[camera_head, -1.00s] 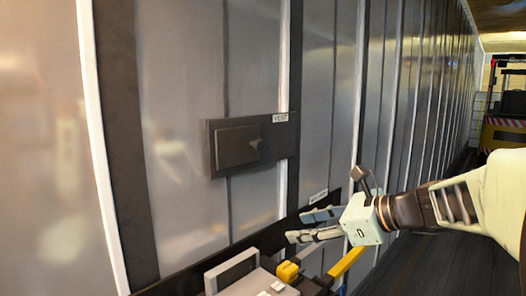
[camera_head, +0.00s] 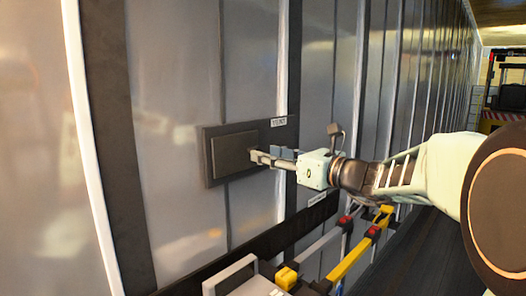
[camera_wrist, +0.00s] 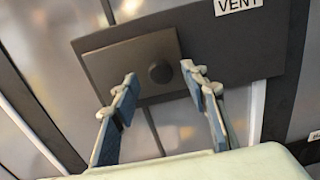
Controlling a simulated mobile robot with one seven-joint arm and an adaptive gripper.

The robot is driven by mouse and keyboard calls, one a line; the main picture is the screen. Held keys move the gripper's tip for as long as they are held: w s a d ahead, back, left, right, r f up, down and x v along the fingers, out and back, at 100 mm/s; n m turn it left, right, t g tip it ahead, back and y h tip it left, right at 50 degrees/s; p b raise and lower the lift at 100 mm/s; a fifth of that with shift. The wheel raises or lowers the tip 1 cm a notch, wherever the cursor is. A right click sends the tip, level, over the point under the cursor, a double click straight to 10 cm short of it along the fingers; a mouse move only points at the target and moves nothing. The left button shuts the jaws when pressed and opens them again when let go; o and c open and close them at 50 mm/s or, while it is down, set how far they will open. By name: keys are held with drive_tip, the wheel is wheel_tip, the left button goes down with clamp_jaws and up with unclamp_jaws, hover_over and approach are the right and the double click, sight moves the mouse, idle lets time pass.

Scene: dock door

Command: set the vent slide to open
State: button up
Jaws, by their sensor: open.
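The vent slide is a dark raised panel (camera_head: 232,153) on the left part of a dark backing plate (camera_head: 283,136) on the ribbed metal wall. In the wrist view the slide panel (camera_wrist: 112,62) has a round dark knob (camera_wrist: 160,73) near its right side. A VENT label (camera_wrist: 238,3) is on the plate above and to the right. My gripper (camera_head: 264,154) points left at the plate, at the panel's right side. In the wrist view my gripper (camera_wrist: 160,84) is open, one finger on each side of the knob. I cannot tell whether they touch it. The fingers hide the knob in the head view.
Below the vent a dark rail crosses the wall. Yellow and grey bars (camera_head: 350,265) with red parts stand under my gripper, beside a pale grey frame (camera_head: 232,275). A vehicle (camera_head: 506,95) is far right. The wall left of the plate is clear.

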drive_tip(key=shift+x, duration=1.1)
clamp_jaws()
